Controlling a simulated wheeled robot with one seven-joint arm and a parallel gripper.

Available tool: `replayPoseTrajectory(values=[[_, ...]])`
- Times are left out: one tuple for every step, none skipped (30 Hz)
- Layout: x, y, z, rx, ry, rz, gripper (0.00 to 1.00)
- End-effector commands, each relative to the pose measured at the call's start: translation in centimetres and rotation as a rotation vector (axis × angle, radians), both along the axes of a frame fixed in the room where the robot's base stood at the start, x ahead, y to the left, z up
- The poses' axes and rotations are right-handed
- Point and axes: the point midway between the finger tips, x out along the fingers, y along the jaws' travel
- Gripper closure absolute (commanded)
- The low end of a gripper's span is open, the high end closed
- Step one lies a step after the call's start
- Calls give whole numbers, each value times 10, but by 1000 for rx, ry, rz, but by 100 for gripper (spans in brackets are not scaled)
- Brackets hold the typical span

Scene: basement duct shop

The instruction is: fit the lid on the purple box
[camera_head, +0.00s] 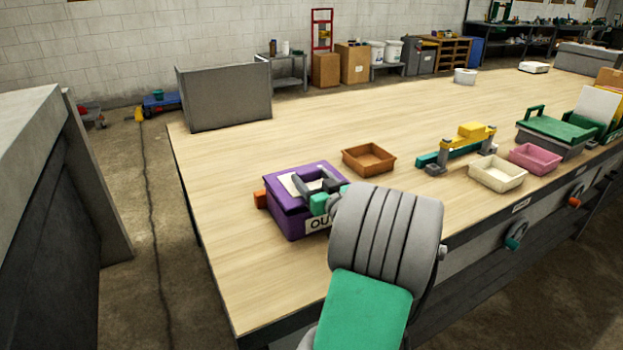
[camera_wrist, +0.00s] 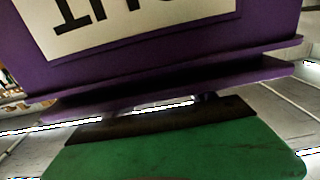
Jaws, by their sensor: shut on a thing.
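The purple box (camera_head: 289,226) stands near the front left of the workbench, with a white label on its front. In the wrist view the box (camera_wrist: 268,28) fills the top, its label upside down. The purple lid (camera_head: 281,202) lies over the box top with a pale patch on it. In the wrist view the lid (camera_wrist: 245,86) runs along the box rim, close to it; I cannot tell whether it is fully seated. My gripper (camera_head: 318,184) is over the lid, shut on it, apparently at its handle. My wrist hides the box's right side.
A brown tray (camera_head: 369,160) is just behind right. A yellow and grey fixture (camera_head: 466,141), cream tray (camera_head: 496,176), pink tray (camera_head: 534,160) and green-lidded case (camera_head: 553,127) stand farther right. A grey panel (camera_head: 224,97) stands back left.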

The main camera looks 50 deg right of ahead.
Motion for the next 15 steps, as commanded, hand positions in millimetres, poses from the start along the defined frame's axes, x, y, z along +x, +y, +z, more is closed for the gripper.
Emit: replayPoseTrajectory(values=[[0, 0, 3, -3, -2, 0, 83], [0, 0, 3, -3, -2, 0, 83], [0, 0, 3, -3, -2, 0, 83], [0, 0, 2, -3, -2, 0, 83], [0, 0, 2, -3, -2, 0, 83], [0, 0, 0, -3, -2, 0, 83], [0, 0, -1, -3, -2, 0, 83], [0, 0, -1, -3, -2, 0, 83], [0, 0, -2, -3, -2, 0, 83], [0, 0, -3, -3, -2, 0, 83], [0, 0, -3, -3, -2, 0, 83], [0, 0, -4, -2, -3, 0, 83], [0, 0, -5, -2, -3, 0, 83], [0, 0, -5, -2, -3, 0, 83], [0, 0, -6, -2, -3, 0, 83]])
